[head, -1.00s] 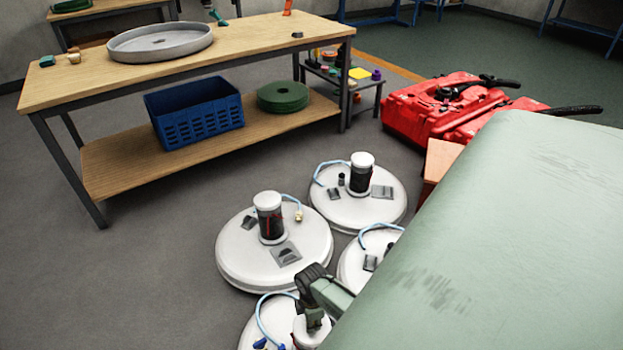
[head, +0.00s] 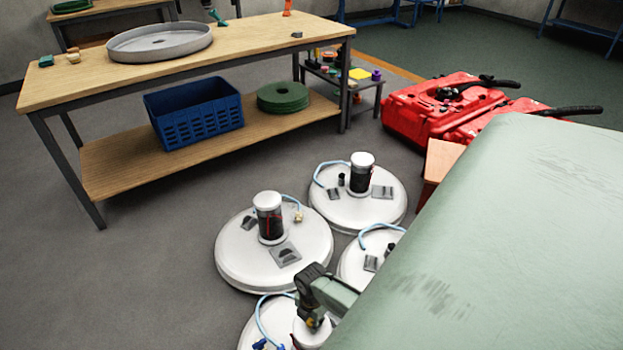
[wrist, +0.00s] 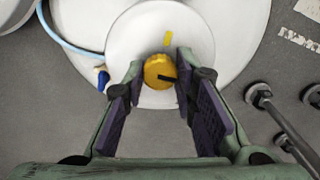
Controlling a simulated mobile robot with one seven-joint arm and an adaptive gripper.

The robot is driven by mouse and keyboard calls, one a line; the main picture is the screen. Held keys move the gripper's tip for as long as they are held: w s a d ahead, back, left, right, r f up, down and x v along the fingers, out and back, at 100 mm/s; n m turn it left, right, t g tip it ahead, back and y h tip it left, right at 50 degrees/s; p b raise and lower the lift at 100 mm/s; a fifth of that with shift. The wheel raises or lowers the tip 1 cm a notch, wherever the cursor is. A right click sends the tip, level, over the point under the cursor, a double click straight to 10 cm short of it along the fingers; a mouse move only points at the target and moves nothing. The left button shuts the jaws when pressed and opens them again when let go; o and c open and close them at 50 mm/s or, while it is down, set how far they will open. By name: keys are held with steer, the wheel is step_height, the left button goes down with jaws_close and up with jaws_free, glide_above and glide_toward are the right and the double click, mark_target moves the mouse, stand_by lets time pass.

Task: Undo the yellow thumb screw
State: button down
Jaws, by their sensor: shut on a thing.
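The yellow thumb screw (wrist: 159,72) is a round knob with a dark mark, on the white round cap of a white tank (wrist: 238,40) in the wrist view. My gripper (wrist: 160,68) is shut on it, one finger on each side. In the head view my gripper (head: 313,322) points down over the nearest white tank (head: 252,335), partly cut off at the bottom edge. The screw's lower part and thread are hidden.
A pale blue hose (wrist: 62,42) with a dark blue end lies left of the cap. Other white tanks (head: 232,258) stand close behind. A large pale green surface (head: 510,240) fills the right. A workbench (head: 70,88) is at left; the grey floor before it is clear.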

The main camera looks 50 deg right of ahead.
steer(key=shift+s+f, duration=0.1)
steer(key=shift+f, duration=0.05)
steer(key=c, duration=1.3)
jaws_free()
step_height(320, 180, up, 12)
